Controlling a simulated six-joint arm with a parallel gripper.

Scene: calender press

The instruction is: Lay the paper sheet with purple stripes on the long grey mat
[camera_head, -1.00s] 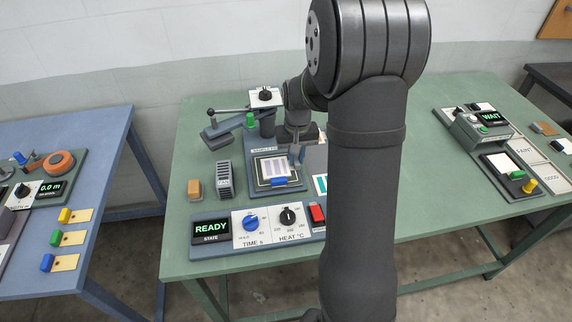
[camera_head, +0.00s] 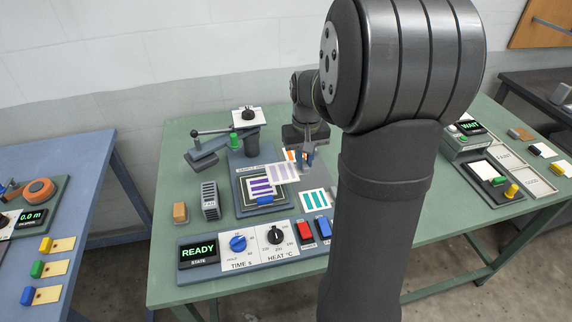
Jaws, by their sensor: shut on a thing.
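The paper sheet with pale purple stripes (camera_head: 281,174) hangs in the air at the right part of the press bed. My gripper (camera_head: 303,160) is shut on its upper right edge; the fingertips are small and partly unclear. Below and left of the sheet, a piece with dark purple stripes (camera_head: 261,187) lies on the press bed.
A sheet with teal stripes (camera_head: 316,200) lies right of the press. A lever (camera_head: 208,131), a grey rack (camera_head: 210,201), a tan block (camera_head: 180,211) and a READY control panel (camera_head: 199,252) surround it. The WAIT station (camera_head: 470,128) stands at the far right.

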